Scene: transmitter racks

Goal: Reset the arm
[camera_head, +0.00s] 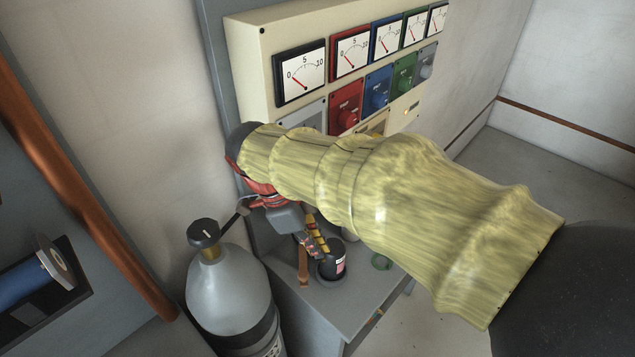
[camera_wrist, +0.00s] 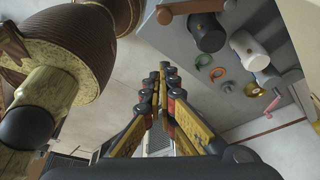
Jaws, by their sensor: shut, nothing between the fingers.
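My arm in its yellowish sleeve (camera_head: 400,200) reaches from the lower right across the middle of the head view, in front of the meter panel. My gripper (camera_head: 317,245) hangs from its far end, pointing down above a grey bench. In the wrist view my gripper (camera_wrist: 165,70) has its yellow and black fingers drawn together at the tips, with nothing between them. The arm hides part of the panel and bench.
The cream meter panel (camera_head: 262,60) stands behind the arm. A grey gas cylinder (camera_head: 225,290) with a black knob stands left of the grey bench (camera_head: 345,315). A black labelled container (camera_head: 332,265) stands on the bench near the fingers. Floor is open at right.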

